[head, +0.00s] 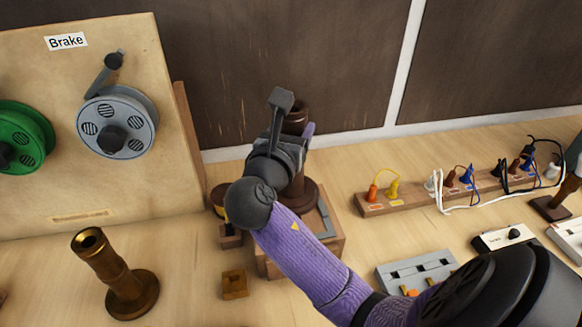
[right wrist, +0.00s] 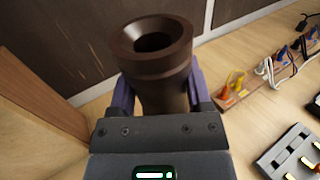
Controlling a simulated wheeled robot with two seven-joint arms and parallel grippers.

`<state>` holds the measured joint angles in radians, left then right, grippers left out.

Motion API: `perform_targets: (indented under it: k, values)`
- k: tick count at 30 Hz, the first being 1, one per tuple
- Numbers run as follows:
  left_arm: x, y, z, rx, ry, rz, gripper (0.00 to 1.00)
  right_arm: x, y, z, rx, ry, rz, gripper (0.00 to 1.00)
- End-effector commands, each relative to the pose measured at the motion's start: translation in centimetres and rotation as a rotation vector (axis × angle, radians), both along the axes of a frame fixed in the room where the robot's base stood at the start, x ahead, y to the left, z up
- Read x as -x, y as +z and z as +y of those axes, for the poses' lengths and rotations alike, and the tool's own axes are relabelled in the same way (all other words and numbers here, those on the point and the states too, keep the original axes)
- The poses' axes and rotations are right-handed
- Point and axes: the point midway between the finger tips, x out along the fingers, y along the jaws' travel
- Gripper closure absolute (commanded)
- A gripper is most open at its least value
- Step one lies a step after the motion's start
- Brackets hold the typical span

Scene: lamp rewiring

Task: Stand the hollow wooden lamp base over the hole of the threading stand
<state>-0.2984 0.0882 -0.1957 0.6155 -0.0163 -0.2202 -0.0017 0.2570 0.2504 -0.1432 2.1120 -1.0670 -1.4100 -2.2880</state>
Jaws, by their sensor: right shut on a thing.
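The dark brown hollow lamp base (head: 304,196) stands upright, with its round foot at the top of the wooden threading stand (head: 334,243). My right gripper (head: 291,137) is shut on its neck. In the right wrist view the lamp base (right wrist: 158,58) shows its open top bore between the two purple fingers of the gripper (right wrist: 160,92). My arm covers part of the foot and the stand. The stand's hole is hidden, so I cannot tell whether the foot is centred over it or fully resting. My left gripper is not in view.
A bronze-brown hollow post (head: 118,280) stands at front left, near a small brass block (head: 235,284). A board with a grey reel (head: 118,125) and a green reel (head: 22,140) rises at left. A plug rack (head: 405,202) and grey switch block (head: 418,272) lie right.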

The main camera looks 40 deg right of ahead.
Motion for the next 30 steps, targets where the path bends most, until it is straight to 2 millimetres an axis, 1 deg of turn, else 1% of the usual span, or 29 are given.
perform_targets:
  k: [3,6,7,9,16,19,20,21,23,24,25,30]
  values:
    - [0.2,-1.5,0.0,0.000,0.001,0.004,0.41,0.0,-2.7,0.0,0.003,0.002,0.003,1.00]
    - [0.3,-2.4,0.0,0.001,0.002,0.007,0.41,0.0,-4.8,0.0,0.002,0.001,0.002,1.00]
    - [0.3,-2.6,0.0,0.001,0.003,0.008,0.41,0.0,-5.2,0.0,0.003,0.002,0.002,1.00]
    - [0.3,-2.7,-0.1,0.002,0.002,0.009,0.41,0.0,-5.7,0.0,0.003,0.002,-0.002,1.00]
    - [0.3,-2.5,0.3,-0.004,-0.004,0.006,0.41,0.0,-5.5,0.0,0.002,0.003,-0.003,1.00]
    - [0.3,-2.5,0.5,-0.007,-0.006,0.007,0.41,0.0,-5.7,0.0,0.003,0.003,-0.002,1.00]
    - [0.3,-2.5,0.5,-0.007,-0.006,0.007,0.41,0.0,-5.8,0.0,0.001,0.003,0.001,0.32]
    - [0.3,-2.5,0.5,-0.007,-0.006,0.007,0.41,0.0,-5.8,0.0,0.000,0.003,0.000,0.24]
    - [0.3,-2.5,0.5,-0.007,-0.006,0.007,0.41,0.0,-5.8,0.0,0.000,0.003,0.000,0.11]
    - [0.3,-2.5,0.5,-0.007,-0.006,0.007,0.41,0.0,-5.8,0.0,0.001,0.003,-0.001,0.03]
    - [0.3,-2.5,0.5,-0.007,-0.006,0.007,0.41,0.0,-5.8,0.0,0.001,0.003,-0.001,0.01]
    - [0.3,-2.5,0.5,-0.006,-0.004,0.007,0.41,0.0,-5.8,0.0,0.001,0.003,-0.001,0.01]
